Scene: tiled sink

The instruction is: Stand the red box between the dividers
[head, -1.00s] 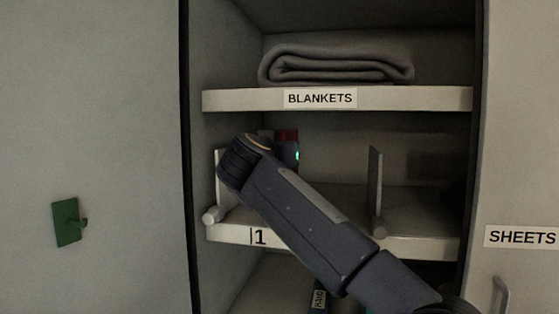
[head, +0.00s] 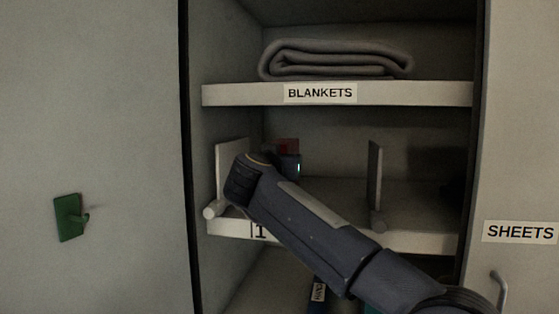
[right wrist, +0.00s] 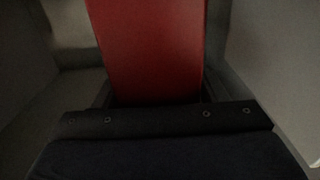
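The red box (head: 288,146) shows as a small patch above my right gripper (head: 288,164) in the head view, mostly hidden behind the gripper and arm. It is inside the middle shelf, between the left divider (head: 230,160) and the right divider (head: 375,172), nearer the left one. In the right wrist view the red box (right wrist: 150,45) looks upright, with the dark gripper parts at both sides of its lower end; my right gripper is shut on it. Whether its bottom touches the shelf is hidden. My left gripper is not in view.
The middle shelf (head: 415,241) has a front lip marked 1. Above is the blankets shelf (head: 410,95) with a folded grey blanket (head: 335,60). A green hook (head: 69,217) is on the left panel. Room is free towards the right divider.

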